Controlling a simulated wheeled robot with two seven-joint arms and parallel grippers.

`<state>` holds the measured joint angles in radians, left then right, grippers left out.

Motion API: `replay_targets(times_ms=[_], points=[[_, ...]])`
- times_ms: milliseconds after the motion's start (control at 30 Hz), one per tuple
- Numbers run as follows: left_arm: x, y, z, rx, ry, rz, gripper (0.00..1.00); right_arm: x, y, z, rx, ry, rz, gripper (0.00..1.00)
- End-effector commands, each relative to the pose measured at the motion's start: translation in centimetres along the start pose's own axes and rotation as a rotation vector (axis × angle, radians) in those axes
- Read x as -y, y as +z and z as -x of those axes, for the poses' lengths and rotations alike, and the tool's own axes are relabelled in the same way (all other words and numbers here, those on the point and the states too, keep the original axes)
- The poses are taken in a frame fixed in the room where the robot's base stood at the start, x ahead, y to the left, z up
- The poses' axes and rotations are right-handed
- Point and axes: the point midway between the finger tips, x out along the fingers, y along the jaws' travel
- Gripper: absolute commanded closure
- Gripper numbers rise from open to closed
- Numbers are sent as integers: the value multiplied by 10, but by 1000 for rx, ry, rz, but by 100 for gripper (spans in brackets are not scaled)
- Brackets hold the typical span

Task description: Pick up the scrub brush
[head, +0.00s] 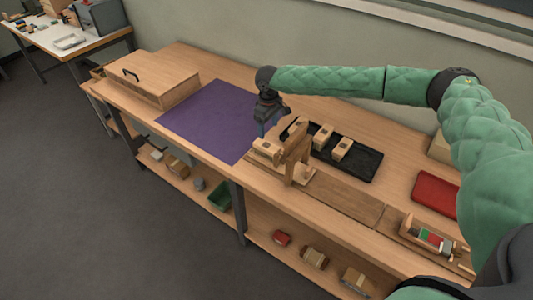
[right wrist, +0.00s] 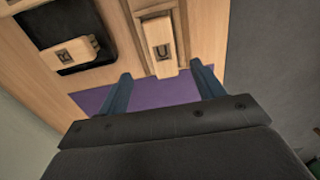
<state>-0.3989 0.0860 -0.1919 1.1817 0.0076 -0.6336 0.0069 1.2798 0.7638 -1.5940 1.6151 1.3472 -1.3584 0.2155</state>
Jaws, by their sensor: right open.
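My right gripper (head: 266,128) hangs over the near right edge of the purple mat, open and empty. Its two fingers (right wrist: 163,88) show apart in the right wrist view. A pale wooden brush block (head: 265,147) sits at the left end of the wooden fixture, close by the gripper. In the right wrist view this block (right wrist: 159,36) carries a dark U-shaped mark and lies beyond the fingertips, not between them. Two similar blocks (head: 322,136) (head: 342,149) lie on the black tray (head: 362,166). No bristles show clearly, so I cannot tell which block is the scrub brush. My left gripper is not in view.
The upright wooden post (head: 297,150) of the fixture stands right beside the gripper. The purple mat (head: 208,118) is bare. A lidded wooden box (head: 152,82) stands at the left, a red tray (head: 435,192) at the right. The lower shelf holds a green bin (head: 221,196).

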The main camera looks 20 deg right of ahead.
Motion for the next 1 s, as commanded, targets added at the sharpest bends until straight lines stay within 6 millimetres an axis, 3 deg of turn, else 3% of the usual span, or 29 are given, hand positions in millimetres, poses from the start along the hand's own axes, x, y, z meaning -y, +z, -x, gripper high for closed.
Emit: replay_targets(times_ms=[100, 333, 467, 1000], points=[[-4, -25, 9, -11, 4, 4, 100, 0, 0, -21, 0, 0, 0, 33], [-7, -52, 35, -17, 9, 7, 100, 0, 0, -33, 0, 0, 0, 33], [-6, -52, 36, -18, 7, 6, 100, 0, -1, -39, 0, 0, 0, 33], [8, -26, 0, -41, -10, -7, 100, 1, -5, -77, 0, 0, 0, 33]])
